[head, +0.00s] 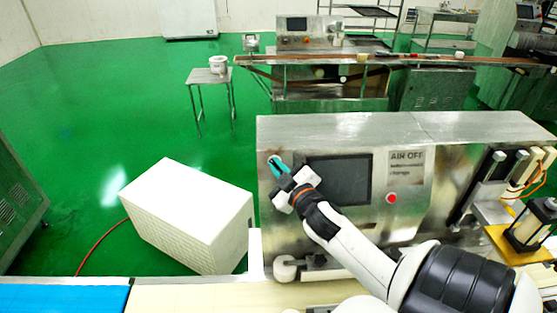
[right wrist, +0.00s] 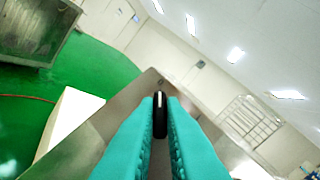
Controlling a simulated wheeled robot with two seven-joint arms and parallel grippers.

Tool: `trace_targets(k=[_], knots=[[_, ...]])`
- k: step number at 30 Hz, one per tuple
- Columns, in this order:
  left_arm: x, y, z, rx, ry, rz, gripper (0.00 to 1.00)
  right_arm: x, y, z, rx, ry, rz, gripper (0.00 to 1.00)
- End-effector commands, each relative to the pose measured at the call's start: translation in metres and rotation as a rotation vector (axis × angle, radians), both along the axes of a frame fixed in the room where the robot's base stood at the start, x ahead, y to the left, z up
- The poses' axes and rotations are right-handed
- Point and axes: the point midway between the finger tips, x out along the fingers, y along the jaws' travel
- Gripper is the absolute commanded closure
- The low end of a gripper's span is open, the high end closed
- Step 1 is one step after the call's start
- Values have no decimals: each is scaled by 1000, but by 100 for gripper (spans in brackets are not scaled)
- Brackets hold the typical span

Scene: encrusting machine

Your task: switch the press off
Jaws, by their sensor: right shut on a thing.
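The press (head: 470,190) is a steel cabinet with a dark screen (head: 340,180), a red button (head: 392,198) and printed lettering reading "AIH OFF" on its front panel. My right gripper (head: 276,164) reaches to the upper left of the front panel, left of the screen. In the right wrist view its teal fingers (right wrist: 160,135) are closed on a small black knob (right wrist: 160,115) that stands upright between the tips. The fingers hide the knob in the head view, and its exact setting cannot be told. My left gripper is not in view.
A white box (head: 190,205) stands on the green floor left of the press. A pale conveyor belt (head: 200,298) and a blue one (head: 60,298) run along the front. A steel and yellow mechanism (head: 520,235) stands at right. Open floor lies at the left.

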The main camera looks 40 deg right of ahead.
Motion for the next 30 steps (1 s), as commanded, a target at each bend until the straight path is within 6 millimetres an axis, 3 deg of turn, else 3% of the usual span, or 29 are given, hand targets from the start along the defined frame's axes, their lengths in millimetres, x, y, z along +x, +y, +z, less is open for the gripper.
trace_targets(k=[4,6,9,20,30], knots=[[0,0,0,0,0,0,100,0,0,2,-5,-4,0,100],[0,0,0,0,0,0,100,0,0,2,-5,-4,0,81],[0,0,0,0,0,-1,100,0,0,2,-4,-3,0,69],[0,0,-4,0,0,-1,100,-7,2,-1,0,-1,-1,69],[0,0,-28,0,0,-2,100,-71,20,-5,-1,1,-1,69]])
